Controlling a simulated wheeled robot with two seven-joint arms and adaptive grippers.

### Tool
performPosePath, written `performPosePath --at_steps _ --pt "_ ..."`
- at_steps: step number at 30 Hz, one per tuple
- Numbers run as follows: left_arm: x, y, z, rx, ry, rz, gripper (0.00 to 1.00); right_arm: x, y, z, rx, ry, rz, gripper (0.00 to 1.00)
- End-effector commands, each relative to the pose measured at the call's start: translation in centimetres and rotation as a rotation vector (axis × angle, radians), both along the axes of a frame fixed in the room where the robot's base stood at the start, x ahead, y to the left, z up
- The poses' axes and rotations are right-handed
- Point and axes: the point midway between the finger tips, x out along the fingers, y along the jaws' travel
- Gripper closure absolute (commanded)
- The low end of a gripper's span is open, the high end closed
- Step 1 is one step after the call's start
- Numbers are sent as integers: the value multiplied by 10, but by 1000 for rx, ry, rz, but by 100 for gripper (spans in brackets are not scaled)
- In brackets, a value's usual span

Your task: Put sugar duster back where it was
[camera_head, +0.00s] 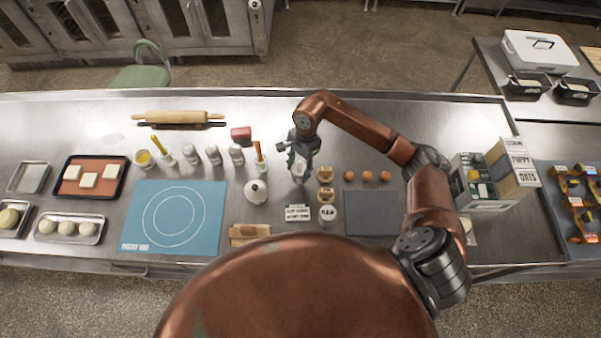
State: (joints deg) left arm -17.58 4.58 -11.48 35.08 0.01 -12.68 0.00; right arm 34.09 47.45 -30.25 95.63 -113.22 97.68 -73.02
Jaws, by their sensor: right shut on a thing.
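My right gripper (301,148) hangs over the steel table, right of the middle of the row of shakers. It is shut on a small pale shaker, the sugar duster (299,169), which hangs below the fingers; whether its base touches the table I cannot tell. Similar shakers stand upright to its left: one grey-white shaker (213,154), another (236,155) and a third (190,154). The fingers hide part of the held duster. My left gripper is not in view.
A brush in a holder (260,160) and a white round pot (256,191) stand left of the gripper. Small jars (325,174) and brown eggs (367,177) are on its right. A blue mat (174,218) lies in front of the shakers. A rolling pin (178,117) lies behind.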

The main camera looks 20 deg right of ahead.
Motion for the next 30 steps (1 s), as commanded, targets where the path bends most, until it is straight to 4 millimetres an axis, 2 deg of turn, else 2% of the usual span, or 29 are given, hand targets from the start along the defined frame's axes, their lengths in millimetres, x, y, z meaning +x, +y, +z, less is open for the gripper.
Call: performPosePath --at_steps 1,3,6,8,12,15,18,22,23,30 --pt "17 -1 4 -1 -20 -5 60 -4 -5 -5 -1 3 -3 79" --pt "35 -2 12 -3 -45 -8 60 -7 -5 -12 3 3 -2 79" --pt "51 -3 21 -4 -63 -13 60 -6 -5 -26 2 3 -2 79" --pt "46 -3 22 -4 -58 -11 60 -4 -5 -32 0 2 -2 79" --pt "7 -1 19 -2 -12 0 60 -1 -6 -37 0 1 -1 79" --pt "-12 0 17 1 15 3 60 -2 -6 -37 0 1 -1 79" --pt "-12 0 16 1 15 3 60 -2 -6 -39 -2 2 -1 79" --pt "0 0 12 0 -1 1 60 -2 -6 -42 -1 1 -1 79" --pt "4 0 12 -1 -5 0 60 -2 -6 -42 -2 2 -1 57" --pt "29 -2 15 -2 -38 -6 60 -2 -6 -41 -2 2 -1 40"
